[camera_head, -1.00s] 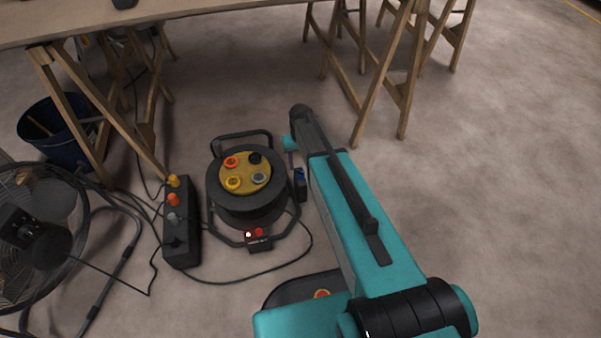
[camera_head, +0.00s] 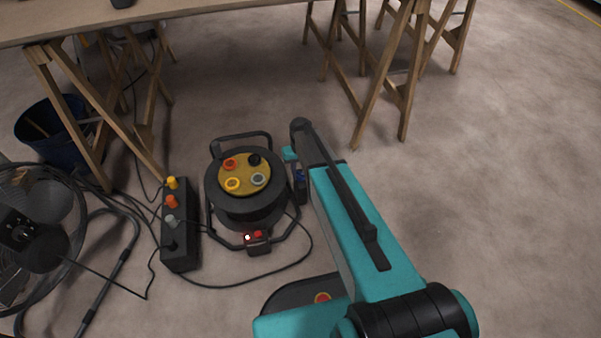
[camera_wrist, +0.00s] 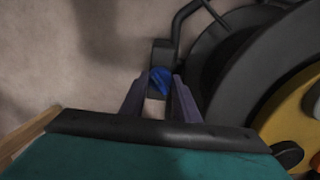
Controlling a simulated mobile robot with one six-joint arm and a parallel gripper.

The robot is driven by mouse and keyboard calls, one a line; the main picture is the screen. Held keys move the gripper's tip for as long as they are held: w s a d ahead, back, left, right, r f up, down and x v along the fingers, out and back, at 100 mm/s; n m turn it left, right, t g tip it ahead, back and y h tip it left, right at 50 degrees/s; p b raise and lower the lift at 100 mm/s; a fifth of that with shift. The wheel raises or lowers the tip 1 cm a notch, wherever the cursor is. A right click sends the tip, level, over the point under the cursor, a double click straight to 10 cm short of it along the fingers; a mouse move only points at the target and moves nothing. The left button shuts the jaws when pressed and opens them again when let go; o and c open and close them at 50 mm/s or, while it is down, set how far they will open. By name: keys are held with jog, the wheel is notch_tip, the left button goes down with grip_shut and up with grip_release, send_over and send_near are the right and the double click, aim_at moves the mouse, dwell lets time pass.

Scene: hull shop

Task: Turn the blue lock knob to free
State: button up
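The blue lock knob (camera_wrist: 160,80) sits on a dark block at the side of the cable reel (camera_wrist: 225,75). In the wrist view it shows just beyond and between the fingertips of my gripper (camera_wrist: 161,80). The two fingers stand apart with a gap between them. I cannot tell whether they touch the knob. In the head view a bit of the blue knob (camera_head: 300,174) shows at the right side of the reel (camera_head: 210,190), partly hidden by my arm. My gripper is mostly hidden there.
A black power strip (camera_head: 180,240) with coloured plugs stands left of the reel, with cables on the floor. A fan (camera_head: 30,235) and a blue bucket (camera_head: 55,145) are farther left. A trestle table (camera_head: 200,8) stands behind. The floor at right is clear.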

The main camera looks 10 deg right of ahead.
jog(key=shift+c, duration=1.4)
jog(key=shift+r+n+p, duration=0.1)
jog(key=shift+n+p, duration=0.2)
jog(key=shift+p, duration=0.2)
jog(key=shift+r+n+p, duration=0.1)
jog(key=shift+n+p, duration=0.4)
jog(key=shift+p, duration=0.05)
jog(key=n+p, duration=0.5)
jog(key=n, duration=0.1)
jog(key=shift+p, duration=0.3)
jog(key=n+p, duration=0.3)
jog(key=n, duration=0.2)
jog(key=shift+n, duration=0.3)
jog(key=n+p, duration=0.1)
jog(key=n, duration=0.3)
jog(key=shift+n+p, duration=0.35)
jog(key=shift+n, duration=0.05)
jog(key=shift+f, duration=0.2)
